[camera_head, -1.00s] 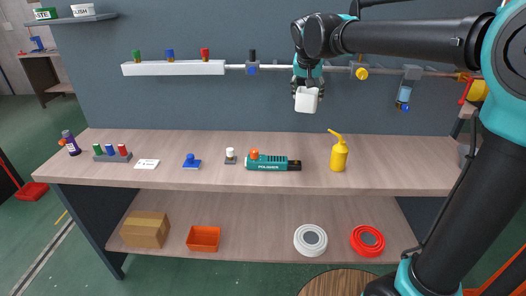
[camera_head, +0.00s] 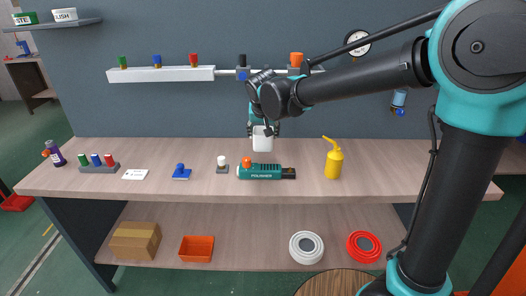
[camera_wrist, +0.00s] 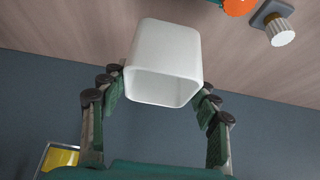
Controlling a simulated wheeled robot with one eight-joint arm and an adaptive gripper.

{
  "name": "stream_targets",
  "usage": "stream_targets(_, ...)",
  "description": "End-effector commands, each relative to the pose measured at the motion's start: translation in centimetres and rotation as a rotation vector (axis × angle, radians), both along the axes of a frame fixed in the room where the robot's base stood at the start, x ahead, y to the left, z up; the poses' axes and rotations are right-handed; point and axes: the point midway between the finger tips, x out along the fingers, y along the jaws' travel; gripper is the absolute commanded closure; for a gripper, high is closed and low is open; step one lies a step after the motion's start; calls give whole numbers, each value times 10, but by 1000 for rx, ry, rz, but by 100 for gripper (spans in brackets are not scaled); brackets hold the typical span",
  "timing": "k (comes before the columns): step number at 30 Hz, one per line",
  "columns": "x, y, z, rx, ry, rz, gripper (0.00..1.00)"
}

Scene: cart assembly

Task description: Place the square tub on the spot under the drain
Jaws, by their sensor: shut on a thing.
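My gripper (camera_head: 263,130) is shut on the white square tub (camera_head: 262,145), its fingers at opposite sides. In the head view it holds the tub in front of the grey wall, over the back of the bench behind the green polisher. I cannot tell the exact gap to the bench top. In the wrist view the tub (camera_wrist: 162,62) sits between the two fingers, its hollow opening showing. A clear bowl (camera_head: 399,98) with a blue knob under it, perhaps the drain, hangs on the wall to the right. I cannot make out a marked spot below it; my arm covers part of that area.
On the bench top (camera_head: 140,193) stand the polisher (camera_head: 262,172), a white-capped piece (camera_head: 222,165), a blue piece (camera_head: 181,172) and a yellow oil can (camera_head: 333,160). The bench is bare between polisher and can. A pipe with valves runs along the wall.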

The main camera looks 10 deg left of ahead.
Motion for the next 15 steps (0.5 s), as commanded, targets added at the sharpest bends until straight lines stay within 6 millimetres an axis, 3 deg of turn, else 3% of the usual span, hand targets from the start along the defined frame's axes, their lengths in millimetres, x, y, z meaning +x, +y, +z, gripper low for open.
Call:
stream_targets(3,0,0,-22,0,0,0,67)
stream_targets(15,0,0,-63,0,0,0,67)
